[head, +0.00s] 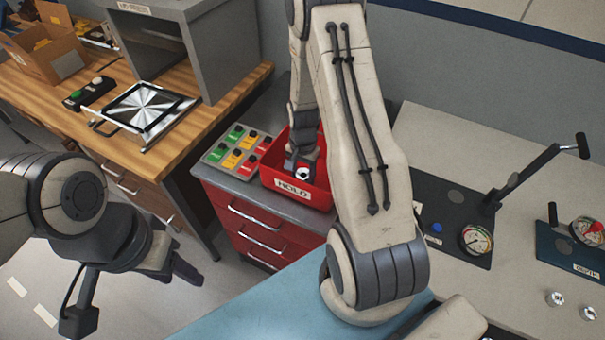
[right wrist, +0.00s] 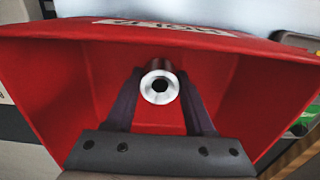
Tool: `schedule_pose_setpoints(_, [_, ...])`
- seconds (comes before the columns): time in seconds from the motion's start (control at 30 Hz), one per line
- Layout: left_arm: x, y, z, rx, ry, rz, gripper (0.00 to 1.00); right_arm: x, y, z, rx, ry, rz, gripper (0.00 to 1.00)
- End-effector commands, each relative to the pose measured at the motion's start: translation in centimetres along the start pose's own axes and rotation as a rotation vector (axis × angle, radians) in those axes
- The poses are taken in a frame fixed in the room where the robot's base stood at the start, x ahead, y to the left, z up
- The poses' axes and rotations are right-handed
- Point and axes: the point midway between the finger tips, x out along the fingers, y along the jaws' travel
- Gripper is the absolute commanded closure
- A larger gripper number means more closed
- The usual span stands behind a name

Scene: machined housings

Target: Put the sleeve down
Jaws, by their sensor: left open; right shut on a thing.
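The sleeve (right wrist: 160,86) is a small silvery ring-shaped part with a dark bore. My right gripper (right wrist: 161,97) is shut on it, one finger on each side, inside the red HOLD bin. In the head view the sleeve (head: 302,173) shows as a small bright ring at my right gripper (head: 303,165), within the bin. Whether the sleeve touches the bin floor cannot be told. The red bin (head: 290,191) stands on the grey top of a red drawer cabinet. My left gripper (head: 180,268) is open and empty above the floor at the left.
A tray of green, yellow and red tagged pieces (head: 238,149) stands left of the bin. A wooden bench with a framed metal plate (head: 145,110) is at the left. Gauge fixtures (head: 476,240) and two small metal parts (head: 572,305) are on the right bench.

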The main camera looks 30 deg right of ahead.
Motion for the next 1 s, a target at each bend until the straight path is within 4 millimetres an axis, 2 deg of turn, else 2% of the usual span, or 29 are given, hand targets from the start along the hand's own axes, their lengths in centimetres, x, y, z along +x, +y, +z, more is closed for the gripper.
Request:
schedule_pose_setpoints(0.43, [0.3,0.0,0.0,0.000,0.000,0.000,0.50,0.9,-0.2,0.0,-0.002,0.002,-0.001,1.00])
schedule_pose_setpoints(0.47, [0.2,0.0,0.0,0.000,0.000,0.000,0.50,0.9,-0.2,0.1,-0.002,0.001,-0.001,0.38])
schedule_pose_setpoints(0.5, [0.1,0.0,0.0,0.000,0.000,0.000,0.50,0.8,-0.2,0.1,-0.002,0.001,-0.001,0.23])
schedule_pose_setpoints(0.53, [0.1,0.0,0.0,0.000,0.000,0.000,0.50,0.8,-0.2,0.1,-0.002,0.001,-0.001,0.16])
schedule_pose_setpoints(0.83, [0.1,0.0,0.0,0.000,0.000,0.000,0.50,0.7,-0.1,0.1,-0.002,0.001,-0.001,0.16])
schedule_pose_setpoints(1.0, [0.2,0.0,0.0,0.000,0.000,0.000,0.50,-0.4,-0.2,-0.1,-0.002,0.005,-0.004,0.16])
